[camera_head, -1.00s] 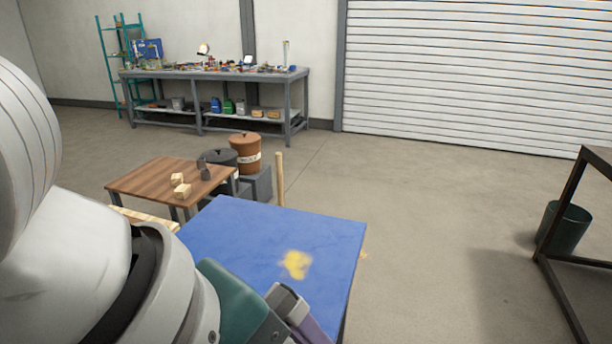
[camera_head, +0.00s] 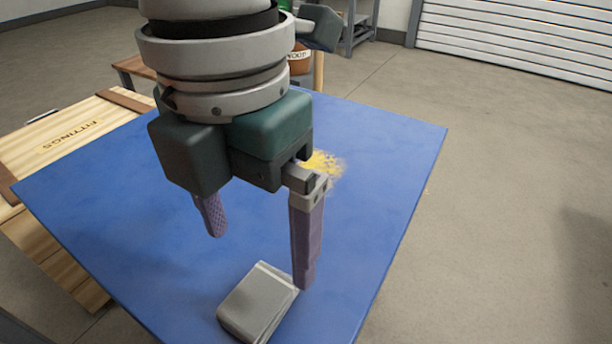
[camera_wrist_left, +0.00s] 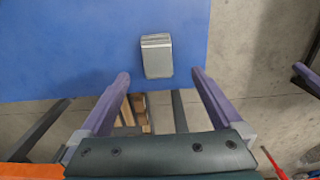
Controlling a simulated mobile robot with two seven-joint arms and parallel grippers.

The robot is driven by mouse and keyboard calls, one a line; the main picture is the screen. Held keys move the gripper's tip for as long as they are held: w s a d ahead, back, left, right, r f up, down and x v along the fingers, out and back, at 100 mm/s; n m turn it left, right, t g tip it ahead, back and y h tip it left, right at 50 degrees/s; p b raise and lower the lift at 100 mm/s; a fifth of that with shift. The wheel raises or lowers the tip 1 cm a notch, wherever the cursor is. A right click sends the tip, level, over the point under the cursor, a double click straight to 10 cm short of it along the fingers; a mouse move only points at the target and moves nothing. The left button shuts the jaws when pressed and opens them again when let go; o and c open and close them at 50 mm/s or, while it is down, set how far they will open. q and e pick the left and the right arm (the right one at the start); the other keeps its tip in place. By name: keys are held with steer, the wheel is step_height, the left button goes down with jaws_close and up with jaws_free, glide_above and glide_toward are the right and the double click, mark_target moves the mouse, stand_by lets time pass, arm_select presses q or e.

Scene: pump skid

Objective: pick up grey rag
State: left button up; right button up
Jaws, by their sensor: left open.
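The grey rag (camera_head: 257,303) looks like a folded, flat block. It lies on the blue tabletop (camera_head: 380,160) near its front edge. My left gripper (camera_head: 259,259) is open and points down above the table, with its purple fingers spread and nothing between them. In the head view the right-hand fingertip overlaps the picture just by the rag's far corner. In the left wrist view the rag (camera_wrist_left: 157,56) lies ahead, centred between the open fingertips and apart from them. A purple piece at that view's right edge looks like part of my right gripper (camera_wrist_left: 307,75).
A wooden crate marked FITTINGS (camera_head: 70,150) stands against the table's left side. A yellow stain (camera_head: 325,165) marks the tabletop behind the gripper. A small brown table (camera_head: 135,72) is farther back. The tabletop around the rag is clear, and open floor lies right.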

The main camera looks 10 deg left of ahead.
mark_target(264, 287)
arm_select(q)
steer(key=f+b, duration=0.1)
steer(key=f, duration=0.1)
steer(key=f+b, duration=0.1)
steer(key=f, duration=0.5)
steer(key=shift+w+a+f+b, duration=0.15)
steer(key=shift+w+b, duration=0.1)
steer(key=shift+b, duration=0.15)
steer(key=c, duration=1.4)
